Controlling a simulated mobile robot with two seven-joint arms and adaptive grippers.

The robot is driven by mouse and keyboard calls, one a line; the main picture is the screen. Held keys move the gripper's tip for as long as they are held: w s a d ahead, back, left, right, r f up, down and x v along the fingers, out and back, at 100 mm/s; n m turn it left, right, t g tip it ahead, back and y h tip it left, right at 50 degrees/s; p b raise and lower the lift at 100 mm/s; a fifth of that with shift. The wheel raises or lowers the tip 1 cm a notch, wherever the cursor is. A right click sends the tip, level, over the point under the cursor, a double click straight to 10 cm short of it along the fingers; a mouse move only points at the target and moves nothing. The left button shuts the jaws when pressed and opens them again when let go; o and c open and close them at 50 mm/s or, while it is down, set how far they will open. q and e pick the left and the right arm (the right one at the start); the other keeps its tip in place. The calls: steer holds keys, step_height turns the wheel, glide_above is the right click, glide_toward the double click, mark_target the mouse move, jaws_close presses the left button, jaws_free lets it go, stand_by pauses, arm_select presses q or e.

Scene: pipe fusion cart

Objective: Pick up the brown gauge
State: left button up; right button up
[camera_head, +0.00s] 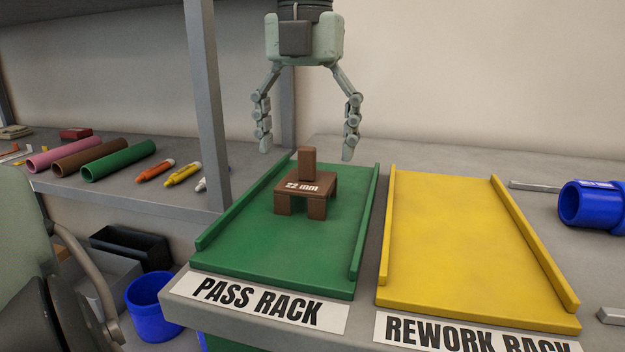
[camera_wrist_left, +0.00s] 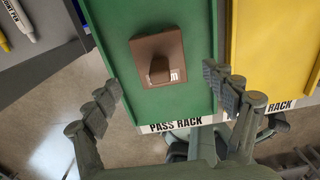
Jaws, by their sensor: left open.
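The brown gauge (camera_head: 318,188) stands upright on the green pass rack (camera_head: 300,262). It is a short-legged block with a "22 mm" label and an upright handle on top. In the left wrist view the gauge (camera_wrist_left: 148,62) shows from above, between the fingers and a little beyond them. My left gripper (camera_head: 306,149) is open and points down above the gauge, with its fingers spread to either side of the handle. The gripper (camera_wrist_left: 162,80) is empty and I see no contact with the gauge. My right gripper is in neither view.
The yellow rework rack (camera_head: 465,240) lies to the right and is empty. A blue pipe piece (camera_head: 590,205) lies beyond it. A grey post (camera_head: 206,110) stands to the left. The left shelf holds pink, brown and green pipes (camera_head: 118,158) and markers (camera_head: 182,173). A blue bin (camera_head: 150,305) stands below.

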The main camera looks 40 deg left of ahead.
mark_target(307, 179)
arm_select(q)
step_height(307, 179, down, 5)
steer(key=shift+w+r, duration=0.1)
steer(key=shift+r, duration=0.1)
steer(key=shift+a+f, duration=0.1)
steer(key=shift+f, duration=0.25)
steer(key=c, duration=1.2)
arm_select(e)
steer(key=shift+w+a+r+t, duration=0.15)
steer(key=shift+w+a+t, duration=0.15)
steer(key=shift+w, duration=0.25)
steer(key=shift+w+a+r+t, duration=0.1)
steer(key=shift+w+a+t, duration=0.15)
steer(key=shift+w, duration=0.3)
arm_select(q)
steer(key=shift+r, duration=0.15)
steer(key=shift+c, duration=0.2)
